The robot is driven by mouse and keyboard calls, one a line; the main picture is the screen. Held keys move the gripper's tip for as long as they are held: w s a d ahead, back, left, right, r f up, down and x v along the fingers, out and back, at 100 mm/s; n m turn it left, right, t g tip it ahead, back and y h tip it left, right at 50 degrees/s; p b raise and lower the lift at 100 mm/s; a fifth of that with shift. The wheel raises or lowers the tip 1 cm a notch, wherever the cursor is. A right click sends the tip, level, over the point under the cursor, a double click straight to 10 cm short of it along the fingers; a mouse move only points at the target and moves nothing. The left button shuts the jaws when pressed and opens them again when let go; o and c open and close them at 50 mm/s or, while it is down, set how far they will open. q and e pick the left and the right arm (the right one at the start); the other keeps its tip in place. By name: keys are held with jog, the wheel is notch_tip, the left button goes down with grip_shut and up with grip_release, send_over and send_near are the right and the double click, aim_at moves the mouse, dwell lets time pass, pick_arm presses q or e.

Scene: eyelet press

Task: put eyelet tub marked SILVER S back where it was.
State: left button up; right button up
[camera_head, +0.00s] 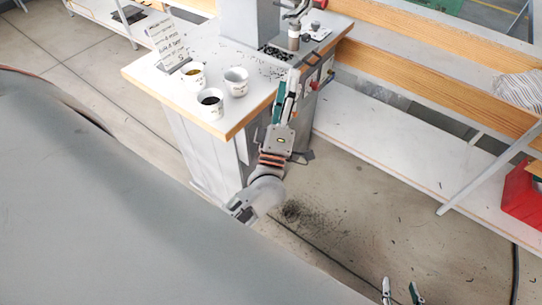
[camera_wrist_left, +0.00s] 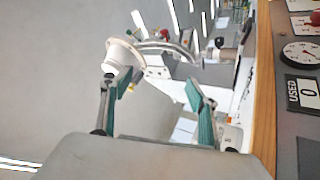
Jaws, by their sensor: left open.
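Three white tubs stand near the left front of the bench top in the head view. One (camera_head: 236,82) has pale grey contents, one (camera_head: 193,76) yellow contents, and one (camera_head: 210,104) dark contents. Their markings are too small to read, so I cannot tell which is SILVER S. My left gripper (camera_head: 286,94) is at the bench's right front edge, right of and apart from the tubs. It also shows in the left wrist view (camera_wrist_left: 158,88), fingers apart and nothing seen between the pads. My right gripper (camera_head: 401,292) shows only its separated fingertips at the bottom edge.
A written sign (camera_head: 170,45) stands behind the tubs. The press (camera_head: 295,18) and scattered dark eyelets (camera_head: 272,67) are at the back right of the bench. The wrist view shows a dial (camera_wrist_left: 300,52) and a "USED 0" counter (camera_wrist_left: 305,92). A red bin (camera_head: 522,195) is far right.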

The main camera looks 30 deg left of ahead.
pick_arm(q)
jog(key=s+d+f+m+g+h, duration=0.25)
jog(key=d+f+m+h, duration=0.35)
jog(key=f+m+h, duration=0.4)
jog(key=s+f+m+g, duration=0.5)
jog(key=s+f, duration=0.3)
jog(key=f, duration=0.3)
jog(key=s+d+f+m+g, duration=0.1)
jog(key=s+f+m+g, duration=0.4)
jog(key=f, duration=0.6)
jog(key=s+m, duration=0.2)
jog(key=s, duration=0.1)
jog(key=shift+f, duration=0.35)
